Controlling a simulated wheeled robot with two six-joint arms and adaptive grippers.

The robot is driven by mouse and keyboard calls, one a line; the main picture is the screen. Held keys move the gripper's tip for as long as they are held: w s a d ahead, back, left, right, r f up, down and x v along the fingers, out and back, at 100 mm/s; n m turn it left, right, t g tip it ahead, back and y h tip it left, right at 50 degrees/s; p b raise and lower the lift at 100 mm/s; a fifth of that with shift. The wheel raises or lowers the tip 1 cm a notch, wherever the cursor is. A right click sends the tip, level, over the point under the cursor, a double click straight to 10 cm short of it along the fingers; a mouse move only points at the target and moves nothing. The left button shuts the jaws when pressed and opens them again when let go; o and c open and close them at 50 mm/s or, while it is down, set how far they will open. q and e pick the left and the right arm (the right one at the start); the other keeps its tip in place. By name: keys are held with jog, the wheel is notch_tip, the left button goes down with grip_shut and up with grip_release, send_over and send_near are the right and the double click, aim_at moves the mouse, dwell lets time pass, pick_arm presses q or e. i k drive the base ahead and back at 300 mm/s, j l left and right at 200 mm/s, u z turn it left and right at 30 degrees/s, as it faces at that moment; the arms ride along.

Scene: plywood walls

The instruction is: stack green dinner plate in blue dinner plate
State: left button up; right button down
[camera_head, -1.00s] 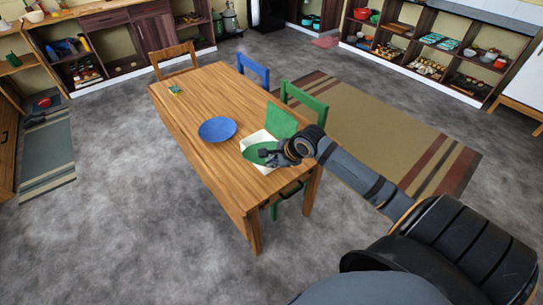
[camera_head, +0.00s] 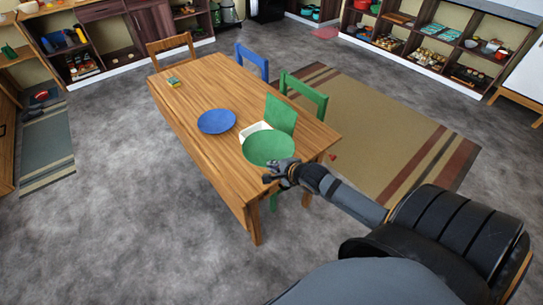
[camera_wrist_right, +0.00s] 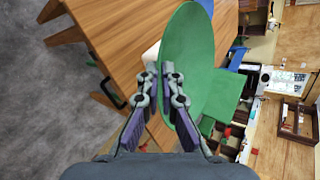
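The blue dinner plate (camera_head: 216,121) lies flat on the wooden table, left of the white tray. The green dinner plate (camera_head: 268,147) is in my right gripper (camera_head: 281,172), which pinches its near rim. The plate appears raised above the table and covers much of the tray. In the right wrist view, the fingers of my right gripper (camera_wrist_right: 168,76) close on the rim of the green plate (camera_wrist_right: 188,60), which looks tilted there. The blue plate cannot be made out clearly in that view. My left gripper is not in view.
The white tray (camera_head: 248,130) stands on the wooden table (camera_head: 190,92), with an upright green panel (camera_head: 281,113) beside it. A small green and yellow item (camera_head: 174,82) lies at the far end. Blue (camera_head: 252,60) and green (camera_head: 305,92) chairs line the far side.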

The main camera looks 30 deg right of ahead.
aim_at(217, 124)
jog(key=i+l+u, duration=0.65)
jog(key=l, duration=0.3)
